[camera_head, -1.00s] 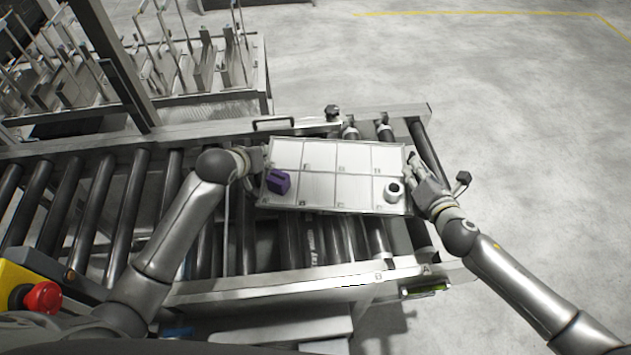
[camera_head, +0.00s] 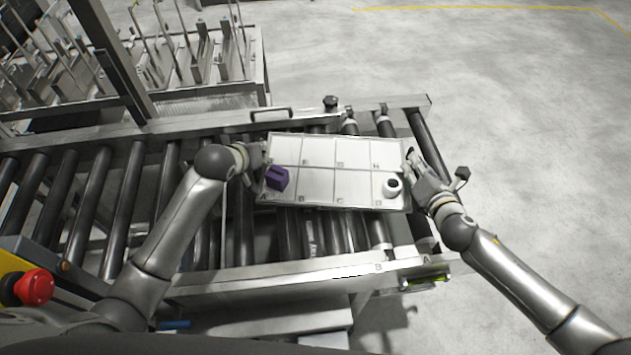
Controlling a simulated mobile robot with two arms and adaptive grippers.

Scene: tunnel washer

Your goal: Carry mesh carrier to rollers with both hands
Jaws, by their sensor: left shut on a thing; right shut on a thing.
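The mesh carrier (camera_head: 333,151) is a pale rectangular tray with lettered compartments, level over the right part of the rollers (camera_head: 118,205). I cannot tell whether it touches them. A purple block (camera_head: 277,178) sits in its near left compartment, and a white cylinder with a dark top (camera_head: 392,187) in its near right compartment. My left gripper (camera_head: 257,160) is shut on the carrier's left edge. My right gripper (camera_head: 412,172) is shut on its right edge. The fingertips are small and partly hidden.
Metal side rails (camera_head: 300,270) border the rollers. A rack with upright rods (camera_head: 190,60) stands at the back left, by a slanted post (camera_head: 110,60). A red button (camera_head: 35,287) on a yellow box is at the lower left. Floor (camera_head: 500,110) on the right is clear.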

